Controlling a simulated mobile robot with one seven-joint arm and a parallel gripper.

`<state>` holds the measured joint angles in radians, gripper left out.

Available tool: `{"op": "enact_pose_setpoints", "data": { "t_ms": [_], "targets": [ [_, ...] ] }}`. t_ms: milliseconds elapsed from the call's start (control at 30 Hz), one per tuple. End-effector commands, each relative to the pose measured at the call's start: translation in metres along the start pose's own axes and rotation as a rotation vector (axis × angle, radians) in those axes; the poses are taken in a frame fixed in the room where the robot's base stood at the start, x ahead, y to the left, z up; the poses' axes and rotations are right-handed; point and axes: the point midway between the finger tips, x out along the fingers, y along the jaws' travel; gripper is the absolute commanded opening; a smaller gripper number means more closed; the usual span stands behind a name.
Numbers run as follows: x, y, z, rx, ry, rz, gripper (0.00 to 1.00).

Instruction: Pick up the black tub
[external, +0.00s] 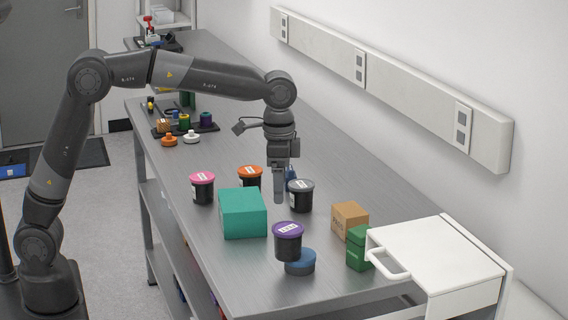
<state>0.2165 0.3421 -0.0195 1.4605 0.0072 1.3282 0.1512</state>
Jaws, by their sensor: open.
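Several black-bodied tubs stand on the bench. One has a dark grey lid (300,197), one a pink lid (202,189), one an orange lid (250,177). Another with a purple lid (288,243) stands on or just behind a round blue piece (300,263); I cannot tell which. My gripper (279,199) points straight down, just left of the grey-lidded tub in the picture. It is open, with nothing visible between the fingers. The fingers overlap in this view, so the gap between them is hidden. I cannot tell whether they touch the tub.
A teal box (242,213) stands in front of my gripper. The bench's middle back is clear.

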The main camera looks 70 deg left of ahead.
Motion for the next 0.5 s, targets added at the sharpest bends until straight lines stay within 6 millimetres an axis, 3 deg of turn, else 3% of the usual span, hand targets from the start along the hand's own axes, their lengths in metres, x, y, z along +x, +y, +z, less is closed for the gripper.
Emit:
{"op": "enact_pose_setpoints", "data": {
  "t_ms": [167, 500],
  "targets": [
    [0.013, 0.003, -0.009, 0.011, -0.014, 0.003, 0.85],
    [0.059, 0.003, -0.008, 0.01, -0.012, 0.002, 0.85]
  ]
}}
